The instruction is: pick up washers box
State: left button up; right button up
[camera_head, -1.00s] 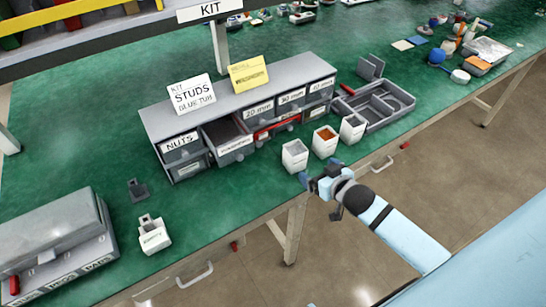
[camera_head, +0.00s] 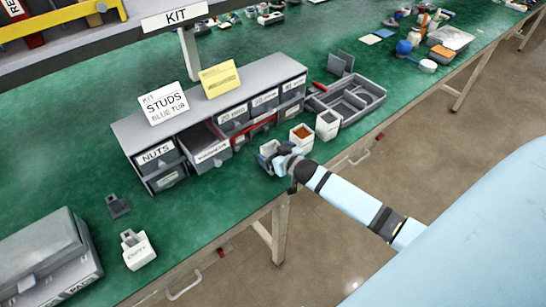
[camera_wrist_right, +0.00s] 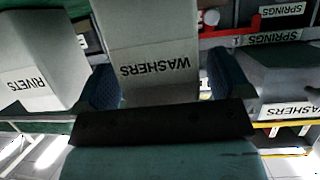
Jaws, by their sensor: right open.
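The washers box is a pale open-topped box, the leftmost of a row of three in front of the drawer unit. In the head view this washers box (camera_head: 267,149) is partly hidden by my right gripper (camera_head: 280,157). In the right wrist view the washers box (camera_wrist_right: 150,45) shows upside down, with its WASHERS label facing the camera. The two blue fingers of the right gripper (camera_wrist_right: 163,85) stand open on either side of it. Whether either finger touches it is unclear. My left gripper is not in view.
The drawer unit (camera_head: 215,95) with an open drawer (camera_head: 210,150) stands behind. A grey divided tray (camera_head: 350,102) lies right.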

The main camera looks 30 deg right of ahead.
jog(key=shift+w+f, duration=0.3)
jog(key=shift+w, duration=0.3)
jog(key=c, duration=1.2)
jog(key=shift+o, duration=0.2)
jog(key=shift+r, duration=0.15)
